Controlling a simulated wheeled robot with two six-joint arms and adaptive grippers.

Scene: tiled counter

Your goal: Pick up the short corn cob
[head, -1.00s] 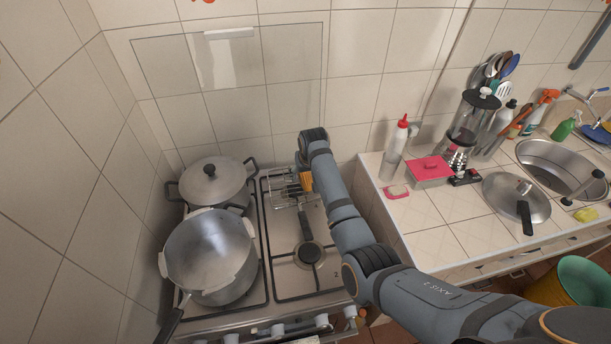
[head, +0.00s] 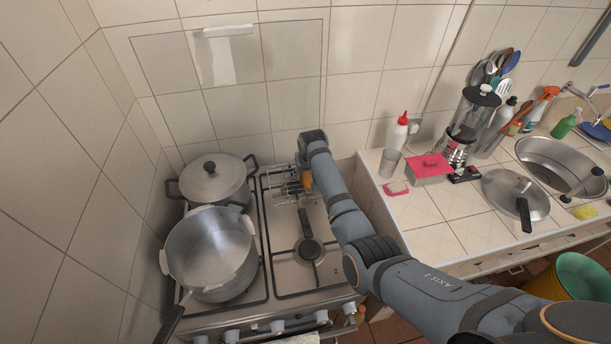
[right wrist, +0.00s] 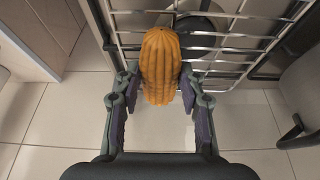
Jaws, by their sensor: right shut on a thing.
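The short corn cob (right wrist: 161,66) is yellow-orange and ribbed. In the right wrist view it lies between the two fingers of my right gripper (right wrist: 159,88), which is shut on it. In the head view, a small part of the cob (head: 307,180) shows beside my right wrist, above the back of the stove. My right gripper (head: 290,188) there is partly hidden by the arm and hard to separate from the wire rack behind it. My left gripper is in neither view.
A wire rack (right wrist: 215,40) is close to the cob. The stove (head: 285,270) carries a lidded pot (head: 213,184) and an open pot (head: 210,245) on the left. The counter at right (head: 440,238) holds a squeeze bottle (head: 396,140), a pink-lidded box (head: 430,168) and a loose pan lid (head: 510,200).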

